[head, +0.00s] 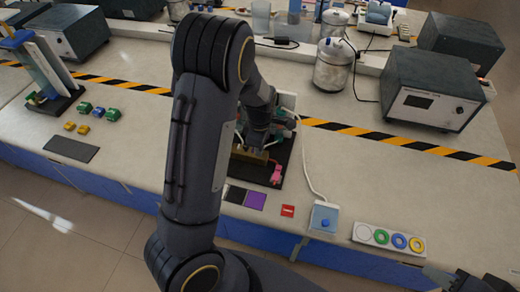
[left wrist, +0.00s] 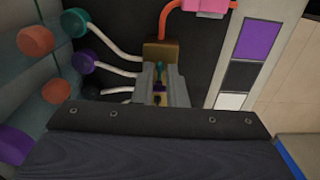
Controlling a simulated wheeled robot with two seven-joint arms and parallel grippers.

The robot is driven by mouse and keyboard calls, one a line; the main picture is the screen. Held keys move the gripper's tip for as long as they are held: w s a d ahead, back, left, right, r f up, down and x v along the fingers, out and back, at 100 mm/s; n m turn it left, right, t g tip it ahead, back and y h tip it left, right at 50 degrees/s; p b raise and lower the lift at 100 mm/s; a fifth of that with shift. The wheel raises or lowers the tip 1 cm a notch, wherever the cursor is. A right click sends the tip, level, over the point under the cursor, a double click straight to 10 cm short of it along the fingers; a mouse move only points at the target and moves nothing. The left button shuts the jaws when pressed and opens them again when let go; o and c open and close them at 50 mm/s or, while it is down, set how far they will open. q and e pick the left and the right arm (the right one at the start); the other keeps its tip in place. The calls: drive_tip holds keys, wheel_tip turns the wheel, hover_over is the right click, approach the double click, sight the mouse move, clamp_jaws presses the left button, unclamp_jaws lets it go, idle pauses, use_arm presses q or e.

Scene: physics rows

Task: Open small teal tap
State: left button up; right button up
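My left gripper (left wrist: 160,88) reaches down over a dark board (head: 240,182); in the head view my arm hides most of the spot. In the left wrist view its two grey fingers stand close together before a brass block (left wrist: 160,51). A small teal piece (left wrist: 159,68), likely the small teal tap, shows in the narrow gap between them; contact is unclear. Larger round knobs on white stems stand left of the fingers: a teal knob (left wrist: 74,22), a purple knob (left wrist: 82,60) and an orange knob (left wrist: 35,40). My right gripper (head: 458,281) is partly visible at the bottom right.
A pink part (head: 276,173) with an orange tube (left wrist: 168,16) lies beyond the brass block. A blue-button box (head: 324,217) and a strip of coloured rings (head: 390,239) lie to the right. Metal canisters (head: 332,66) and a grey instrument (head: 435,88) stand behind.

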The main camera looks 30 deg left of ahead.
use_arm(q)
drive_tip(key=shift+r, duration=0.1)
wheel_tip(320, 180, up, 7)
drive_tip(key=p, duration=0.6)
idle(0.6)
drive_tip(key=s+d+r+m+t+h+b, duration=0.1)
drive_tip(key=s+d+r+m+t+h, duration=0.25)
drive_tip(key=s+r+m, duration=0.7)
drive_tip(key=s+d+r+m+t, duration=0.1)
drive_tip(key=s+d+r+m, duration=0.1)
drive_tip(key=s+m, duration=0.2)
drive_tip(key=s+d+r+m+t+b, duration=0.1)
drive_tip(key=s+r+m, duration=0.1)
drive_tip(key=s+m, duration=0.2)
drive_tip(key=s, duration=0.3)
drive_tip(key=shift+s+d+r, duration=0.3)
drive_tip(key=shift+d+r, duration=0.1)
